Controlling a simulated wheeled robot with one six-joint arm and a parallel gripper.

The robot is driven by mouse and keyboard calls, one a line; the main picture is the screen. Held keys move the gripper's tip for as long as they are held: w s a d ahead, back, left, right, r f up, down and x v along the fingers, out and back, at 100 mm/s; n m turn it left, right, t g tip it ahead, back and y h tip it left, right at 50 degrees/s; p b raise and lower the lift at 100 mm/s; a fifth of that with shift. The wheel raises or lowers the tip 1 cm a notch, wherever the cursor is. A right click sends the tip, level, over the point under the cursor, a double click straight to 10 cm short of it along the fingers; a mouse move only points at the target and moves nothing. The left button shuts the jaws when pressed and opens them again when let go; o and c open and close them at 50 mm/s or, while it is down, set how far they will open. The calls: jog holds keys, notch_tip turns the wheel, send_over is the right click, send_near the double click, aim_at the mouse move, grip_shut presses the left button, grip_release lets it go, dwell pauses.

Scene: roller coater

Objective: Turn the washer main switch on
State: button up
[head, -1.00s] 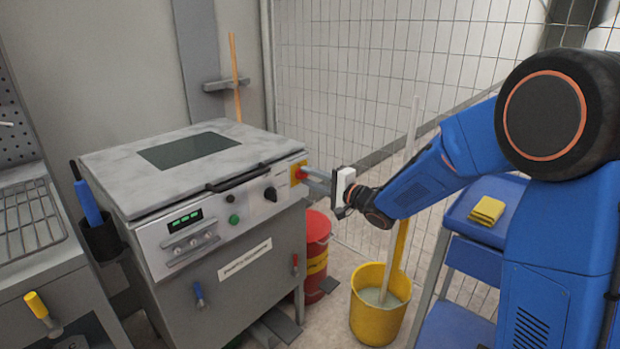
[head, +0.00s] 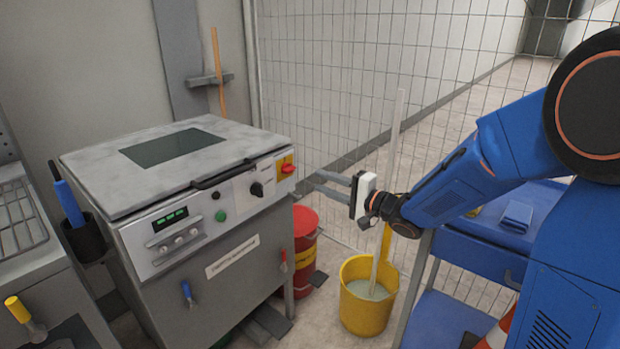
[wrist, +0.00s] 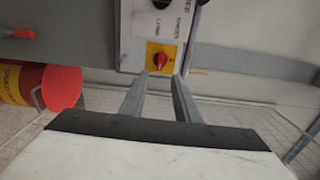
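The washer (head: 190,210) is a grey metal cabinet with a control panel on its sloping front. Its main switch (head: 287,168) is a red rotary knob on a yellow plate at the panel's right end. The switch also shows in the wrist view (wrist: 160,61), ahead of and between the finger lines. My gripper (head: 318,181) is open and empty, its two fingers pointing left toward the switch with a visible gap to it. In the wrist view my gripper (wrist: 160,78) shows both fingers spread apart. The knob's exact on or off position is too small to read.
A black rotary knob (head: 257,189) and a green button (head: 220,216) sit left on the panel. A red drum (head: 305,245) stands beside the washer. A yellow bucket (head: 366,312) with a pole is below my gripper. A blue cart (head: 480,240) and wire fence (head: 330,70) lie right and behind.

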jog(key=v, duration=0.6)
jog(key=shift+s+d, duration=0.15)
jog(key=shift+d, duration=0.1)
